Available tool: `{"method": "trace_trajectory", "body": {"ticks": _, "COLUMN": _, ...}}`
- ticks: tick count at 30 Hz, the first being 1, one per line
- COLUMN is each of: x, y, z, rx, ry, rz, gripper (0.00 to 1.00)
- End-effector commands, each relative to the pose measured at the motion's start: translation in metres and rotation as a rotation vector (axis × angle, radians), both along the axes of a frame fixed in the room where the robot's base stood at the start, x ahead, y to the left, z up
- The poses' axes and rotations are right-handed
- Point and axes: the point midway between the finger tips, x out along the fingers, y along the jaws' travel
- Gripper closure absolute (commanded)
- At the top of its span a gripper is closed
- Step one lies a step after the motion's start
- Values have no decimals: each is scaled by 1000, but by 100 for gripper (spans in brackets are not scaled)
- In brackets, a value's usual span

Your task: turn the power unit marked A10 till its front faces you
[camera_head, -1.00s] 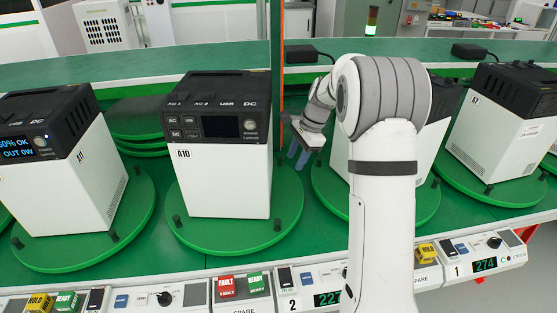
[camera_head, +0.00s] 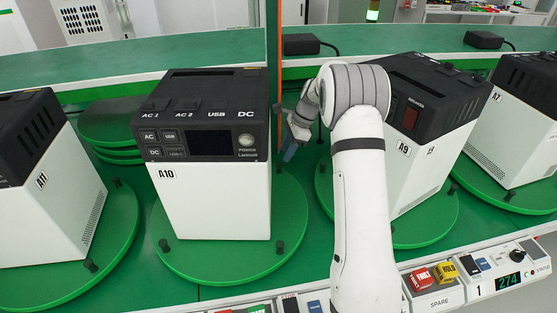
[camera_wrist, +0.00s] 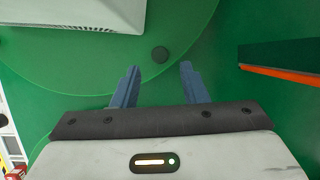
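The power unit A10 (camera_head: 214,185) is a white box with a black top, standing on a green round turntable (camera_head: 288,225). Its front panel, with small screen, buttons and the labels AC 1, AC 2, USB and DC, shows toward the head camera. My gripper (camera_head: 290,152) is right of the unit, near the turntable's right rim. In the wrist view, my gripper (camera_wrist: 158,84) has its two blue fingers apart with nothing between them.
Unit A11 (camera_head: 45,200) stands on a turntable to the left, units A9 (camera_head: 425,150) and A7 (camera_head: 515,120) to the right. An orange-edged upright divider (camera_head: 280,60) stands behind my gripper. A control panel (camera_head: 440,300) runs along the front.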

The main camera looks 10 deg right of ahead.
Motion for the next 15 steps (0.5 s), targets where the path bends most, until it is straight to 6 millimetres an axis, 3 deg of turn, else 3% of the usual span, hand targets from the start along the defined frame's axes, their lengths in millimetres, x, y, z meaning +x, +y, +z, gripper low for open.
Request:
{"method": "trace_trajectory", "body": {"ticks": 9, "x": -1, "y": 20, "z": -47, "rx": 1, "ry": 4, "rz": 2, "gripper": 60}}
{"method": "trace_trajectory", "body": {"ticks": 15, "x": -1, "y": 26, "z": -61, "rx": 0, "ry": 1, "rz": 2, "gripper": 60}}
